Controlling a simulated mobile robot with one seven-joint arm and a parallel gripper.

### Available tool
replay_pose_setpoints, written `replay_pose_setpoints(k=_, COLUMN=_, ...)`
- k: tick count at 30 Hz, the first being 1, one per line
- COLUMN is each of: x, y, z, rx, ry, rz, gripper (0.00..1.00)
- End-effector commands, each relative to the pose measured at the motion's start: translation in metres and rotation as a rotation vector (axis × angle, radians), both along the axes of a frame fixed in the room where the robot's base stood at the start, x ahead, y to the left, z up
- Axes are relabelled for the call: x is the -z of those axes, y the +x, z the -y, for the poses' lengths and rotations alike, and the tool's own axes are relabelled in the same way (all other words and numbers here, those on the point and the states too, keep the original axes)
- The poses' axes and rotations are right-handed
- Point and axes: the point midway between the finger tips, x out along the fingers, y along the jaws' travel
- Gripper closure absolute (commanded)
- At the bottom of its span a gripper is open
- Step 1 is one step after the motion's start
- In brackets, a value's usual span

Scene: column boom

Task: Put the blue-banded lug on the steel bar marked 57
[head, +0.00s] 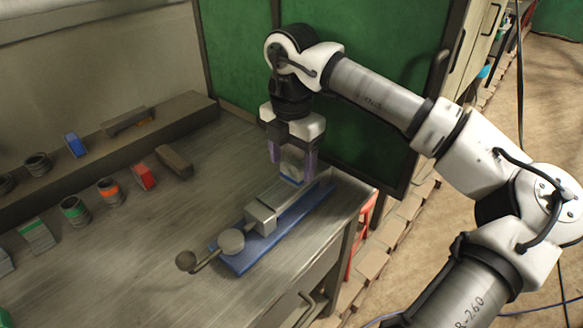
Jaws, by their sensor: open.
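My gripper (291,172) hangs over the far end of the blue-based vise (262,222), its fingers pointing down. A steel bar (318,196) seems to run along the vise's far end, partly behind the gripper. No number 57 can be read.
On the left of the bench (150,260) stand a red block (143,177), an orange-banded cylinder (109,190), a green-banded cylinder (75,210) and a green-banded block (37,236). A blue block (73,146) is on the back ledge. A green panel (355,130) stands close behind my gripper.

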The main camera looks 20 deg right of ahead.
Motion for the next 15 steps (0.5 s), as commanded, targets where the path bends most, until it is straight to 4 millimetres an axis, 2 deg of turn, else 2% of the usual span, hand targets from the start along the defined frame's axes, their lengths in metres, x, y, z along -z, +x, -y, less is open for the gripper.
replay_pose_setpoints(k=9, x=-0.068, y=0.0, z=0.0, rx=-0.001, ry=-0.003, rz=0.003, gripper=0.33)
replay_pose_setpoints(k=15, x=-0.091, y=0.0, z=0.0, rx=0.0, ry=-0.001, rz=0.001, gripper=0.33)
